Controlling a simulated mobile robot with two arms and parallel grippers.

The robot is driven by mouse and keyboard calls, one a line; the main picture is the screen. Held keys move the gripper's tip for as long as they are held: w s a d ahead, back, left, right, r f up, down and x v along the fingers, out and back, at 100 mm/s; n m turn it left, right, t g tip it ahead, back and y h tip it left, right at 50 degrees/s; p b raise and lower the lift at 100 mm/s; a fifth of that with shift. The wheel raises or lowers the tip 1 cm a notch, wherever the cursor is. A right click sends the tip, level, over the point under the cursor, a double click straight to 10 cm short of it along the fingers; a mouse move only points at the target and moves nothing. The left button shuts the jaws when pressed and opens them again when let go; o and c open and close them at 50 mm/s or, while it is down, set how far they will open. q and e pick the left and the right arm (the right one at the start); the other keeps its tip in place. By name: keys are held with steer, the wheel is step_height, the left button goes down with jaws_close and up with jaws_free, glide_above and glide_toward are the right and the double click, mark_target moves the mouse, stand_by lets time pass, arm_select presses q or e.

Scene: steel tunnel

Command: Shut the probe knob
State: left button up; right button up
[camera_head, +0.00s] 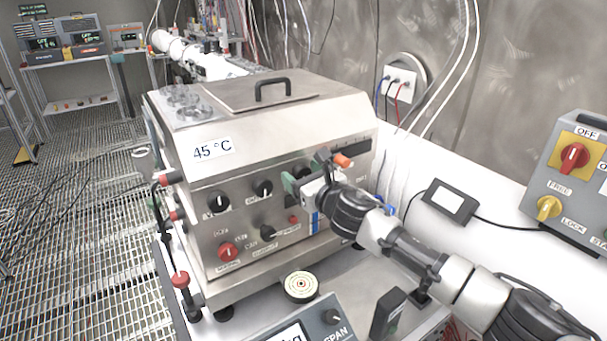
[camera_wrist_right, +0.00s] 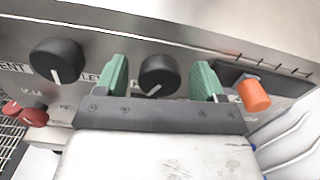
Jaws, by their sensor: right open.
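My right gripper (camera_head: 305,182) is at the upper right of the front panel of a steel bath (camera_head: 250,215) marked 45 °C. In the right wrist view its two green fingers (camera_wrist_right: 160,80) stand apart. A black round knob (camera_wrist_right: 159,74) sits between them, with a visible gap on each side. Its white pointer line points down and slightly left. The label by this knob is mostly hidden by the gripper, so I cannot read whether it is the probe knob. My left gripper is not in view.
Left of the fingers is another black knob (camera_wrist_right: 57,60); right of them is an orange-tipped part (camera_wrist_right: 253,94). Lower on the panel are a red knob (camera_head: 228,252) and a black knob (camera_head: 268,232). A round target disc (camera_head: 301,286) lies in front of the bath.

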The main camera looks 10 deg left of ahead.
steer(key=c, duration=0.9)
